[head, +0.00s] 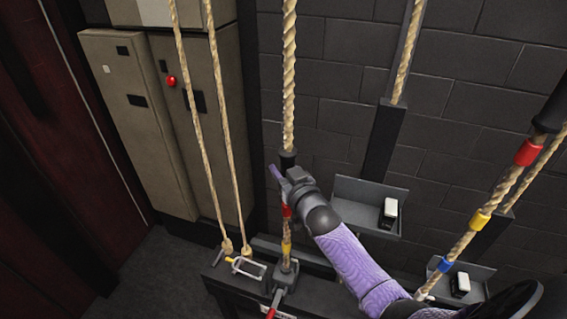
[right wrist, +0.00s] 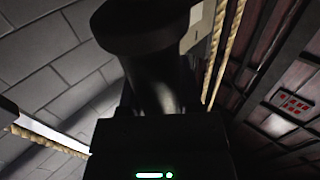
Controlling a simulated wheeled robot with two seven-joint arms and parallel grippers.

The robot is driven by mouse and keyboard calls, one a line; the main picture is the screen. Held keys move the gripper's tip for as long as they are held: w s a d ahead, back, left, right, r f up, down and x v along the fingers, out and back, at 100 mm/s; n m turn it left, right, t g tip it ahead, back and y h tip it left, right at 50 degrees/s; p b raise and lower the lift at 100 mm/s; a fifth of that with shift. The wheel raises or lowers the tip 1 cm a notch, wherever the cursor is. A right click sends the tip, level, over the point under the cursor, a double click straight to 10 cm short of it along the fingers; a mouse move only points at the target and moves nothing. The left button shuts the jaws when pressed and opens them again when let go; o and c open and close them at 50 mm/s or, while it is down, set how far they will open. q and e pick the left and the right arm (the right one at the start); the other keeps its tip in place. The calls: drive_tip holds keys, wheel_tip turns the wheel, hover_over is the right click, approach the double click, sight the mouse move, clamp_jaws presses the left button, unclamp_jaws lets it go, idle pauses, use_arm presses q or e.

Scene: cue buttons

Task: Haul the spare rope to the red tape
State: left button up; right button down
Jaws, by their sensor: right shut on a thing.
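My right gripper (head: 284,181), on the purple arm, is shut on the middle rope (head: 289,75), just below a black sleeve (head: 287,159). Below the gripper this rope carries red tape (head: 287,211) and yellow tape (head: 286,248), then enters a grey rope lock (head: 285,275). Another rope at the right (head: 487,203) carries red tape (head: 526,153), yellow tape (head: 480,220) and blue tape (head: 445,265). I cannot tell by a label which rope is the spare. In the right wrist view a dark cylinder (right wrist: 150,30) hides the grip. My left gripper is not in view.
Two thin ropes (head: 196,110) hang at the left, by a beige cabinet with a red button (head: 171,81). A grey tray (head: 345,192) with a black-and-white object (head: 389,212) is on the wall right of the gripper. A similar object (head: 460,284) sits lower right.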

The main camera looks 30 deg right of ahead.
wheel_tip(320, 180, down, 23)
drive_tip(key=b, duration=1.7)
drive_tip(key=shift+r, duration=0.1)
drive_tip(key=shift+c, duration=2)
unclamp_jaws()
drive_tip(key=shift+o, duration=0.6)
